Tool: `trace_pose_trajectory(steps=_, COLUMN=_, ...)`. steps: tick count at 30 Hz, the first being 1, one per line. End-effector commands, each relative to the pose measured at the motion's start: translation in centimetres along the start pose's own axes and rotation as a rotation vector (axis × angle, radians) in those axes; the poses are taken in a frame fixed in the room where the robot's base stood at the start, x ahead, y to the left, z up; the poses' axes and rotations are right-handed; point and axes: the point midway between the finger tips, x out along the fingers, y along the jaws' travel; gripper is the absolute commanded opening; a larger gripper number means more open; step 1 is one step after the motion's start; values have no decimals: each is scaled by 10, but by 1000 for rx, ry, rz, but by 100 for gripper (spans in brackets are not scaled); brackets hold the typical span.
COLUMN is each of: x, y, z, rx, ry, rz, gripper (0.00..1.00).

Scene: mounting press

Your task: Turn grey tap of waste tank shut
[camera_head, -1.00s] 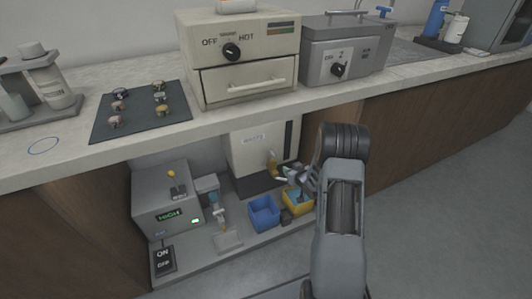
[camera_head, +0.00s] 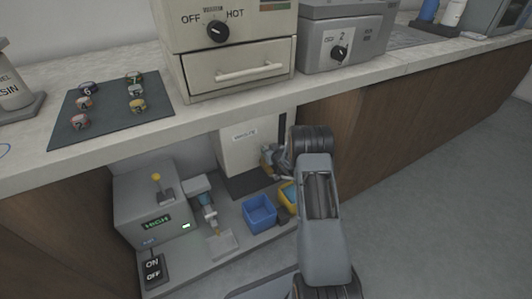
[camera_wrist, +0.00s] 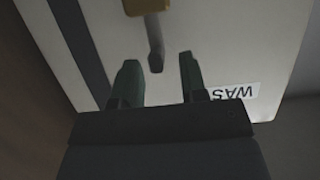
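The white waste tank (camera_head: 238,150) stands on the low shelf under the counter, its label partly readable. In the wrist view the tank's pale face (camera_wrist: 225,40) fills most of the picture, with its label upside down. A brass-coloured tap body (camera_wrist: 146,6) shows at the top edge, and the grey tap handle (camera_wrist: 155,42) hangs from it. My gripper (camera_wrist: 160,72) is open, with one finger on each side of the handle's end and a visible gap to each. In the head view my gripper (camera_head: 274,158) is at the tank's front and hides most of the tap.
A blue bin (camera_head: 260,213) and a partly hidden yellow bin (camera_head: 286,194) stand on the shelf before the tank. A grey machine (camera_head: 150,210) reading HIGH is at left, with an ON/OFF switch (camera_head: 153,270). The counter edge overhangs the shelf.

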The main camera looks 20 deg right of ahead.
Motion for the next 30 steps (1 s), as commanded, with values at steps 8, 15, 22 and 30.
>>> trace_pose_trajectory(steps=8, x=25, y=1, z=1, rx=0, ry=0, rz=1, gripper=39)
trace_pose_trajectory(steps=15, x=28, y=2, z=0, rx=1, ry=0, rz=2, gripper=39)
trace_pose_trajectory(steps=22, x=28, y=2, z=0, rx=1, ry=0, rz=2, gripper=32)
trace_pose_trajectory(steps=30, x=28, y=2, z=0, rx=1, ry=0, rz=2, gripper=6)
